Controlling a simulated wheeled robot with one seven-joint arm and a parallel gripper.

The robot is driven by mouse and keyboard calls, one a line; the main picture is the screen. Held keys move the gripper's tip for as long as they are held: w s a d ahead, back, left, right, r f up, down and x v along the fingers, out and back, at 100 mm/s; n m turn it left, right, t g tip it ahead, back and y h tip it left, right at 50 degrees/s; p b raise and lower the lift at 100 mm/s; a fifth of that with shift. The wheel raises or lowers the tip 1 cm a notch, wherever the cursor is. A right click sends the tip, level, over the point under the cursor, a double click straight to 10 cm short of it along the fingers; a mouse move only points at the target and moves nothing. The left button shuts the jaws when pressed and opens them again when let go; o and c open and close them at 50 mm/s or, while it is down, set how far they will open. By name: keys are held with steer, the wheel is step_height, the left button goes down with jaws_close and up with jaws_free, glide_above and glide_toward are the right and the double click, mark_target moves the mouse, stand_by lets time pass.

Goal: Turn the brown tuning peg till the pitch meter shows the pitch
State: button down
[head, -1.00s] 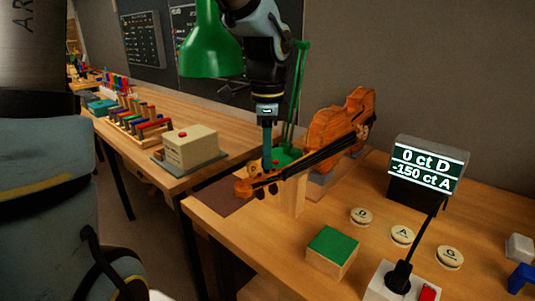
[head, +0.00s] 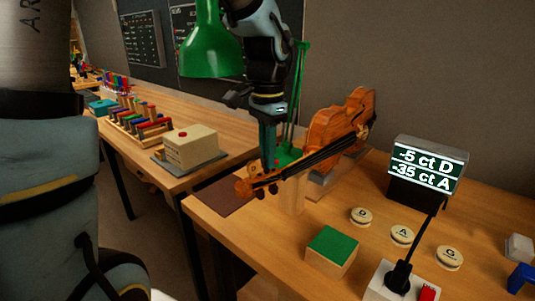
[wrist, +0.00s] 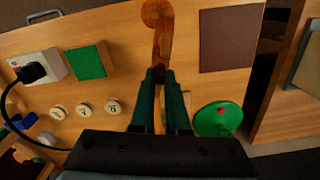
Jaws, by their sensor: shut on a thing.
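The violin (head: 338,130) lies on its stand with its scroll (head: 243,188) toward the near left table edge. Dark tuning pegs (head: 272,188) stick out of the pegbox. My gripper (head: 269,166) points down at the far side of the pegbox and is shut on a tuning peg, which its fingers hide. In the wrist view my gripper (wrist: 160,76) sits at the pegbox, below the scroll (wrist: 158,16). The pitch meter (head: 428,168) reads -5 ct D and -35 ct A.
A green lamp (head: 212,50) stands close beside my arm; its round base (wrist: 218,120) is near my fingers. A green-topped block (head: 332,246), several lettered round buttons (head: 402,236) and a plugged socket box (head: 395,285) are on the bench. A brown mat (wrist: 227,40) lies beside the scroll.

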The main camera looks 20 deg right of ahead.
steer(key=shift+n, duration=0.3)
steer(key=c, duration=0.9)
jaws_free()
steer(key=shift+r, duration=0.1)
step_height(320, 180, up, 11)
steer(key=shift+f+b, duration=0.15)
steer(key=shift+b, duration=0.6)
stand_by(0.6)
